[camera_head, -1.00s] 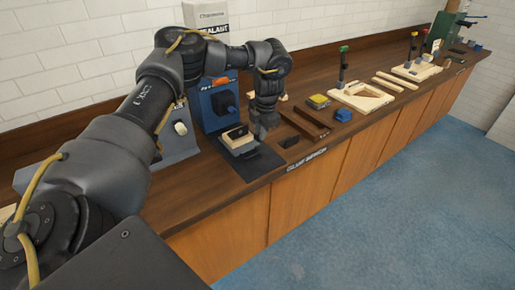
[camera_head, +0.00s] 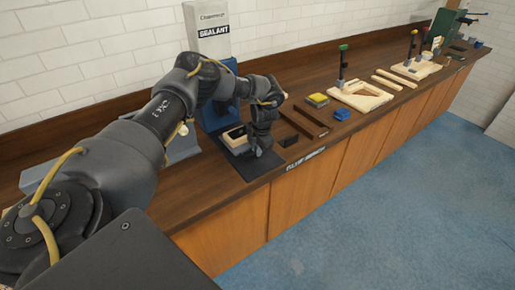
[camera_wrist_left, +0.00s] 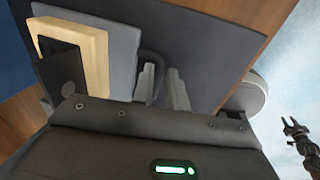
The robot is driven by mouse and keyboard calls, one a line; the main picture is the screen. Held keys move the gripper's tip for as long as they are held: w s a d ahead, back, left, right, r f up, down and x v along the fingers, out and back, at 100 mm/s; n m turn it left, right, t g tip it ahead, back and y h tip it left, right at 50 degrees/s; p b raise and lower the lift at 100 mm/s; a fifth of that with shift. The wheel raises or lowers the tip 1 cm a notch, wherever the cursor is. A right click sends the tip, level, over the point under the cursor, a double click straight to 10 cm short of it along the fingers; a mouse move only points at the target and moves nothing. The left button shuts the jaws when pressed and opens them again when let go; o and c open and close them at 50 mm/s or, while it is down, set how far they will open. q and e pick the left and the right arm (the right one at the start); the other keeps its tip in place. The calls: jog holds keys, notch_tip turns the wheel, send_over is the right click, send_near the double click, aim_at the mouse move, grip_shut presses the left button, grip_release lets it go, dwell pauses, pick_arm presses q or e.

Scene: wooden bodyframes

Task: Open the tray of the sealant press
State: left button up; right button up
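The sealant press (camera_head: 222,100) is blue with a white box marked SEALANT on top, partly hidden behind my left arm. Its tray (camera_head: 229,150) is at the front over a dark mat and bears a pale wooden piece with a dark block. In the left wrist view the grey tray (camera_wrist_left: 118,75) has a dark looped handle (camera_wrist_left: 152,56). My left gripper (camera_head: 258,150) is low at the tray's front. Its fingers (camera_wrist_left: 161,88) are apart, with the handle's bar between them, nearer the left finger. Whether they touch is unclear. My right gripper (camera_wrist_left: 291,126) shows small over the floor, fingers apart.
A dark flat block (camera_head: 289,139) lies just right of my left gripper, near the bench's front edge. Dark wooden strips (camera_head: 303,122), a yellow block (camera_head: 317,100) and a blue block (camera_head: 342,114) lie further right. The blue floor (camera_head: 390,220) is clear.

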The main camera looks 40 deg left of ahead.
aim_at(272, 169)
pick_arm(q)
grip_shut()
jog(key=s+d+p, duration=0.1)
jog(key=d, duration=0.2)
jog(key=d+p, duration=0.1)
jog(key=d, duration=0.2)
jog(key=s+d+p, duration=0.1)
jog(key=d, duration=0.2)
jog(key=shift+s+d, duration=0.2)
jog(key=shift+s, duration=0.15)
jog(key=shift+o, duration=0.8)
grip_release()
jog(key=shift+r, duration=0.15)
